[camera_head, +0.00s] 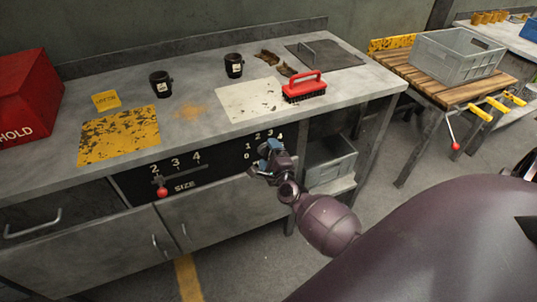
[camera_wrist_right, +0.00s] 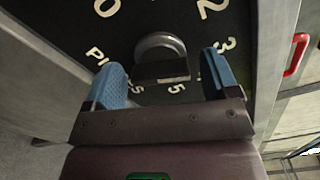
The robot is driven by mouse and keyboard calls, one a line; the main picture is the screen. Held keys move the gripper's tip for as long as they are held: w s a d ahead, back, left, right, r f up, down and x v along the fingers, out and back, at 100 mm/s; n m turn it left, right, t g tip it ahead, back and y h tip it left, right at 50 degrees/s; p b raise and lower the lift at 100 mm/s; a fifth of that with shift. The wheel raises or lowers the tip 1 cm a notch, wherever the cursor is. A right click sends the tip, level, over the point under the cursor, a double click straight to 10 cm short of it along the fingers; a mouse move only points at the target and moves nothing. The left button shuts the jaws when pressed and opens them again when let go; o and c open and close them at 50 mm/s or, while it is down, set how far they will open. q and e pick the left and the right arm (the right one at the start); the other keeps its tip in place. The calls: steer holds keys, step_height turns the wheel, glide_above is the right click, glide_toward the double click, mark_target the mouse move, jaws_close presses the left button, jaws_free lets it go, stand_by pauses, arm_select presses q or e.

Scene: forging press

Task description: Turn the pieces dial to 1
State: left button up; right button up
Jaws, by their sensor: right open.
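The pieces dial (camera_wrist_right: 160,52) is a grey round knob with a dark bar-shaped grip on a black panel, with white numbers around it. In the right wrist view, "0", "2", "3" and "5" can be read near it, and part of the "PIECES" label shows below. Which number it points to cannot be told. My right gripper (camera_wrist_right: 162,66) is open, with one blue finger on each side of the knob; I see no clear contact. In the head view, my right gripper (camera_head: 268,158) is in front of the dial and mostly hides it. My left gripper is out of view.
Left of the dial on the same panel is the size slider with a red knob (camera_head: 162,191). Above is the metal workbench top (camera_head: 200,135) with a red brush (camera_head: 304,87), two black cups and a yellow sheet. A grey bin (camera_head: 330,160) sits on the shelf at the right.

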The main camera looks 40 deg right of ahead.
steer(key=shift+w, duration=0.1)
steer(key=c, duration=0.9)
steer(key=shift+r, duration=0.1)
